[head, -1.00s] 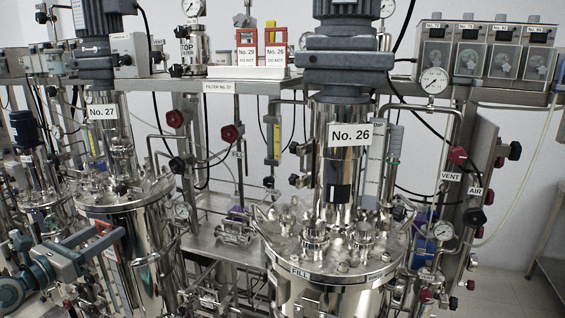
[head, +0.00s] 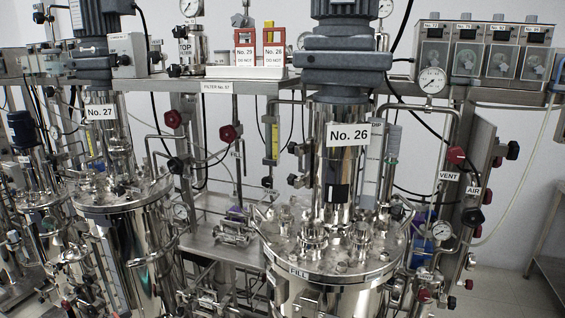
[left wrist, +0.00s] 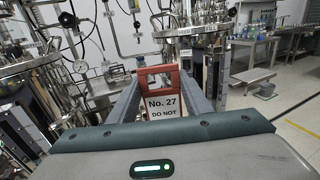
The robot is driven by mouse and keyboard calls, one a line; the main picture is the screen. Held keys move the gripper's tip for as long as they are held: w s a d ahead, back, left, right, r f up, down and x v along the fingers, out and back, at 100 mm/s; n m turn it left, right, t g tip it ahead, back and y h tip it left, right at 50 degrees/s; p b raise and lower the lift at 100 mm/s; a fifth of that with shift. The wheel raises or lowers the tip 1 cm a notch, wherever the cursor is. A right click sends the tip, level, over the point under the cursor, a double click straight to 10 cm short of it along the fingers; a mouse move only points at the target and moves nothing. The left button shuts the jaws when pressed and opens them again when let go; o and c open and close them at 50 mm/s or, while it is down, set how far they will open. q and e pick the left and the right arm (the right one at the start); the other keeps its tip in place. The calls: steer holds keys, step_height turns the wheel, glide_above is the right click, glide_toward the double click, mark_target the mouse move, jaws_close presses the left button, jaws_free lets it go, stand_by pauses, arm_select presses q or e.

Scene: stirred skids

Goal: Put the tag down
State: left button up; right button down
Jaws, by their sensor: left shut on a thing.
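In the left wrist view my left gripper (left wrist: 162,88) is shut on a tag (left wrist: 161,106). The tag has a red frame at the top and a white plate reading "No. 27 DO NOT". It hangs between the two fingers. Neither this tag nor my left gripper shows in the head view now. Two similar tags, No. 29 (head: 245,51) and No. 26 (head: 274,49), stand upright in a white tray (head: 240,73) on the steel shelf. My right gripper is in neither view.
Steel vessels labelled No. 27 (head: 122,200) and No. 26 (head: 330,268) stand in front, with valves and pipes between them. The shelf (head: 205,86) carries a filter (head: 194,48) left of the tray and control boxes (head: 485,55) at right. Open floor (left wrist: 285,125) shows at right in the left wrist view.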

arm_select(q)
steer(key=shift+s+d+f, duration=0.25)
steer(key=shift+s+d, duration=0.1)
steer(key=shift+d, duration=0.25)
steer(key=shift+s+d+f, duration=0.25)
steer(key=shift+s+d, duration=0.05)
steer(key=shift+d, duration=0.25)
steer(key=shift+d+n+t+y, duration=1)
steer(key=shift+d+n+y, duration=0.3)
steer(key=shift+d, duration=3.3)
step_height(320, 180, down, 6)
steer(key=b, duration=0.5)
steer(key=shift+s, duration=0.1)
